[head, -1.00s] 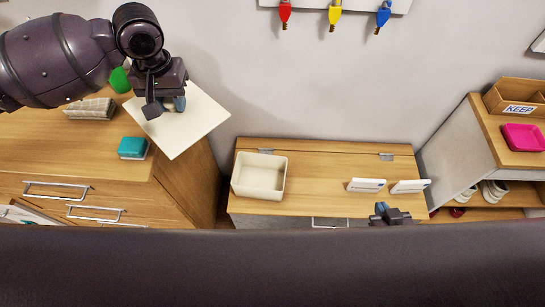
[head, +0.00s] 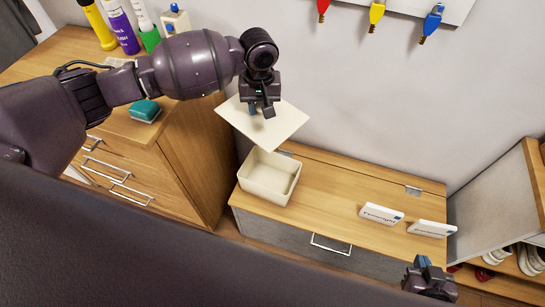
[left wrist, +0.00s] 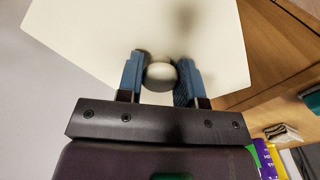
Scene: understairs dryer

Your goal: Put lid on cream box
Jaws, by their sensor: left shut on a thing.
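The cream box (head: 270,190) stands open at the left end of the low wooden cabinet, its inside empty as far as I see. The lid (head: 285,121) is a flat cream square with a round knob (left wrist: 161,75), seen in the left wrist view. My left gripper (head: 262,109) is shut on the lid's knob and holds the lid above and slightly behind the box, apart from it. The lid also fills much of the left wrist view (left wrist: 90,30). My right gripper (head: 430,272) is at the lower right; its jaws are too small to read.
The low cabinet (head: 335,195) carries two white labelled blocks (head: 381,214) at its right. A taller drawer unit (head: 180,160) stands left of the box, with a teal sponge (head: 145,110) and several bottles on top. A shoe shelf (head: 510,262) is at right.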

